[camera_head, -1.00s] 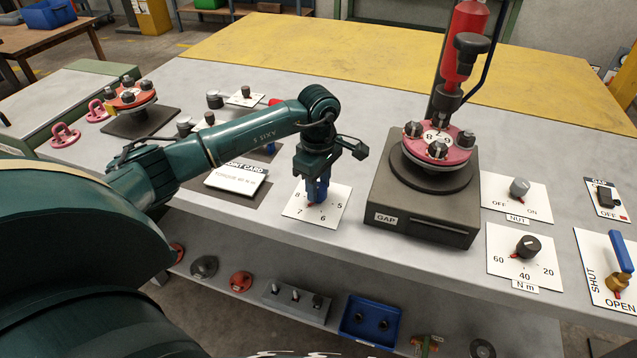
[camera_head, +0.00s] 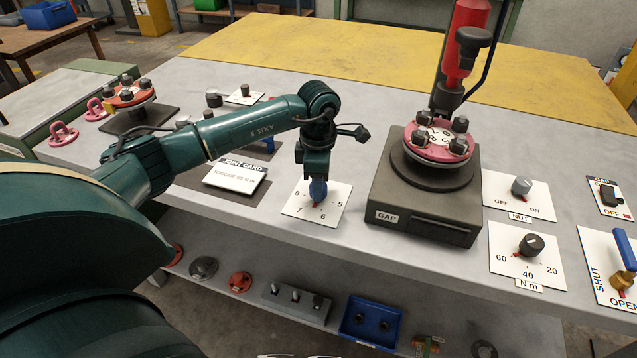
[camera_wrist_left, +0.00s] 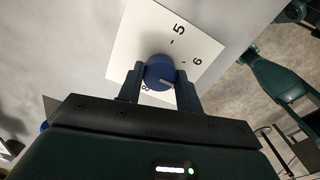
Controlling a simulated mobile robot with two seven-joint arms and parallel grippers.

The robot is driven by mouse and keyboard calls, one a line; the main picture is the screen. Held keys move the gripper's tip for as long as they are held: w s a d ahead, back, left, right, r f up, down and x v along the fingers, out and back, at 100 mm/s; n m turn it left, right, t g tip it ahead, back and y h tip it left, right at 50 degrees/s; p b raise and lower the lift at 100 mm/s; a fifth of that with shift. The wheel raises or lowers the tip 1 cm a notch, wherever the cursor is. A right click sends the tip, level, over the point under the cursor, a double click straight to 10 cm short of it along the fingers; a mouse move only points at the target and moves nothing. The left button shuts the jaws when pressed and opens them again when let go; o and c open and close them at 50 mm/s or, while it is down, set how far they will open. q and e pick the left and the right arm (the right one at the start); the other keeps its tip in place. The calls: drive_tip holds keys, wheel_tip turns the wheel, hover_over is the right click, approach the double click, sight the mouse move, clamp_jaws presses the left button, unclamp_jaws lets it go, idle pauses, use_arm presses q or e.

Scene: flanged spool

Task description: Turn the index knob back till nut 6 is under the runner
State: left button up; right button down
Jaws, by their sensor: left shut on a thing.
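The blue index knob (camera_head: 318,190) stands on a white plate (camera_head: 336,203) marked 5 to 8. A small red mark by the knob's base sits between 7 and 6; the exact setting is hard to read. My left gripper (camera_wrist_left: 160,85) is shut on the knob, a finger on each side. The red flanged spool (camera_head: 438,152) sits on the grey gap stand (camera_head: 420,215) with several dark nuts around its top. The red runner (camera_head: 463,60) stands over the spool's back side. Which nut is under it I cannot tell. My right gripper is out of view.
Right of the stand are the nut switch (camera_head: 521,186), the N m dial (camera_head: 531,245) and a blue-handled valve (camera_head: 624,250). A joint card (camera_head: 235,178) lies left of the knob. A second spool (camera_head: 130,95) stands at far left. Below is a shelf with a blue bin (camera_head: 371,320).

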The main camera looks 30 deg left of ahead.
use_arm(q)
drive_tip(key=n, duration=0.5)
drive_tip(key=shift+n, duration=0.4)
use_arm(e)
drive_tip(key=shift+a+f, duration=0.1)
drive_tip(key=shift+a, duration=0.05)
use_arm(q)
drive_tip(key=o, duration=1)
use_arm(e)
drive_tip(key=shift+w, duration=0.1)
use_arm(q)
wheel_tip(320, 180, up, 13)
drive_tip(key=b, duration=0.1)
drive_tip(key=shift+b, duration=0.3)
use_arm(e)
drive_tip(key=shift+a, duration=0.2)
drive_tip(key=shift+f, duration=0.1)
